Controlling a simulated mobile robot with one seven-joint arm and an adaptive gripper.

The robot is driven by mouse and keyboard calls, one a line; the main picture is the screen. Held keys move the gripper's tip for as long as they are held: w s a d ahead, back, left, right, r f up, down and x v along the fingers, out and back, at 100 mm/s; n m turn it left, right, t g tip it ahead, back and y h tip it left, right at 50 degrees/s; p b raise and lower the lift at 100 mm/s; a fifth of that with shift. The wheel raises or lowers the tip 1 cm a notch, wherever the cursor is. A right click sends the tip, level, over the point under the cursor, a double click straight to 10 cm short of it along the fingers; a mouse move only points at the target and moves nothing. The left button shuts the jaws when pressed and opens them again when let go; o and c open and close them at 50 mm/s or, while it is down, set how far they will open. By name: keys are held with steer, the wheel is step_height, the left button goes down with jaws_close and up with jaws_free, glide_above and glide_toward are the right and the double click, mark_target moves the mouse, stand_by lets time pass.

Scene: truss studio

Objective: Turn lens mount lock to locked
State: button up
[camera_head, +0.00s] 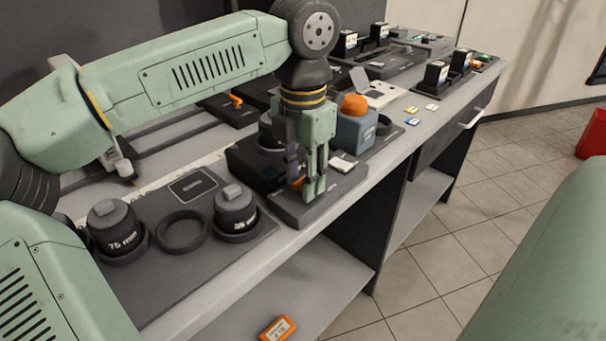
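My gripper (309,192) points down at the front of a dark camera body (245,165) on a dark base plate (345,185). The green fingers look close together, and I cannot tell whether they are shut or hold anything. A small dark part with an orange-red tip shows beside the fingers at their left; I cannot tell whether it is the lens mount lock. The mount face and the lock's position are mostly hidden behind my gripper.
At left, a lens marked 75 mm (117,228), an empty ring (182,232) and another lens (235,210) sit on a dark mat (185,275). An orange item (278,328) lies on the lower shelf.

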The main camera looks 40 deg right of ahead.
steer(key=shift+f, duration=0.15)
steer(key=shift+c, duration=0.2)
jaws_close()
stand_by(0.3)
